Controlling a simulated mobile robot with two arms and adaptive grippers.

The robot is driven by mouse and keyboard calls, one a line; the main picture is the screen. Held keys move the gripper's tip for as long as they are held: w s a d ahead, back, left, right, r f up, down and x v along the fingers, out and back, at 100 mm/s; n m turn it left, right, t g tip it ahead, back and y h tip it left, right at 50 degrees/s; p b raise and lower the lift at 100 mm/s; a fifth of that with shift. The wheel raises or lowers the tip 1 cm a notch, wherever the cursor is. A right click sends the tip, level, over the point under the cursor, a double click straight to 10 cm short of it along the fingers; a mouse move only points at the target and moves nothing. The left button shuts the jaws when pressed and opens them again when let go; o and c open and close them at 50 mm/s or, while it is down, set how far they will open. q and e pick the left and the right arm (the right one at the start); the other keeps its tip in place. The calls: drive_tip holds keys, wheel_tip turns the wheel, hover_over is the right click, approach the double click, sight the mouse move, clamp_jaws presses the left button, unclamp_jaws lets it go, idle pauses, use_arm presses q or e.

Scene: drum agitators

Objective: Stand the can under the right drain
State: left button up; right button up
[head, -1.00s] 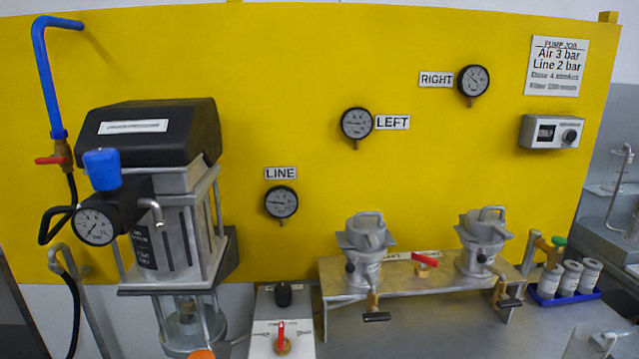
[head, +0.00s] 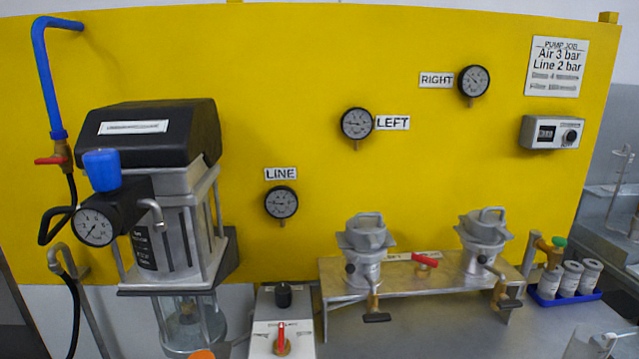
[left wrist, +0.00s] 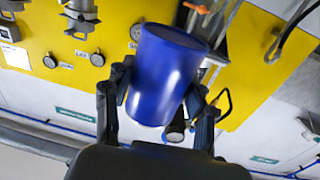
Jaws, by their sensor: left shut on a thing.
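A plain blue can (left wrist: 163,75) fills the middle of the left wrist view. My left gripper (left wrist: 158,84) is shut on it, with one dark finger on each side. The can and this gripper do not show in the head view. The right drain (head: 508,302) is a small tap with a dark handle under the right grey filter housing (head: 482,242), at the front of a metal stand (head: 430,285). The left drain (head: 375,316) is under the left housing (head: 364,250). No can is visible under either drain. My right gripper is not in view.
A pump (head: 165,215) stands at the left and a grey control box (head: 283,325) left of the stand. A blue tray (head: 565,300) of several small jars is right of the stand. The grey bench (head: 450,335) in front of the stand looks clear.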

use_arm(q)
drive_tip(key=shift+d, duration=0.1)
idle(0.6)
drive_tip(key=w+d+r+m+g+h, duration=0.2)
drive_tip(key=w+d+m+g+h, duration=0.2)
drive_tip(key=d+h, duration=0.4)
drive_tip(key=w+d+r+m+g+h, duration=0.3)
drive_tip(key=w+d+m+g+h, duration=0.1)
drive_tip(key=d+m+h, duration=0.4)
drive_tip(key=shift+d+m+g, duration=0.3)
drive_tip(key=shift+d+g, duration=0.05)
drive_tip(key=shift+g, duration=0.55)
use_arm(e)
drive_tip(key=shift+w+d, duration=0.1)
